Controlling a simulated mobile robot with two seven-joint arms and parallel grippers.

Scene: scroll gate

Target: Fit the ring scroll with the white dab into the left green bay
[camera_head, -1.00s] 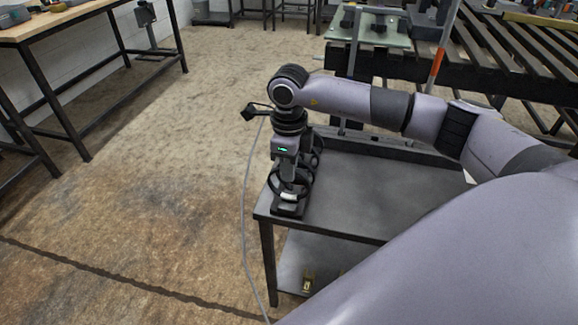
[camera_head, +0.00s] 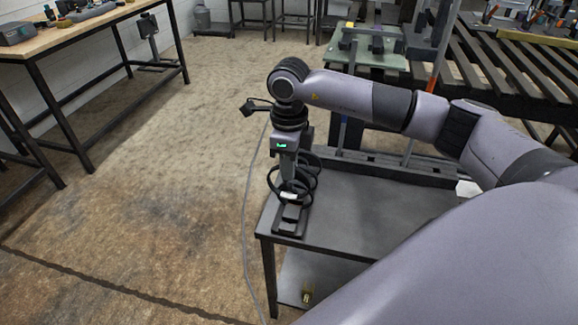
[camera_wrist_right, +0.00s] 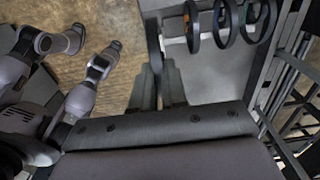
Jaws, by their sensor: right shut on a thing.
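My right gripper (camera_head: 287,178) points down over the left end of a dark table (camera_head: 385,205). In the wrist view its two fingers (camera_wrist_right: 160,75) are closed on a dark ring scroll (camera_wrist_right: 153,40), seen nearly edge-on. In the head view dark rings (camera_head: 310,172) overlap around the fingers, above a dark stand (camera_head: 290,222). A small white dab (camera_head: 289,196) shows low on the front ring; whether this is the held ring is hard to tell. No green bay can be made out clearly. My left gripper is not identifiable.
Several more dark rings (camera_wrist_right: 224,24) stand in a row beside my fingers in the wrist view. A pale green plate (camera_head: 375,57) with a dark frame stands behind the table. A slatted conveyor (camera_head: 510,70) is at back right. Floor to the left is open.

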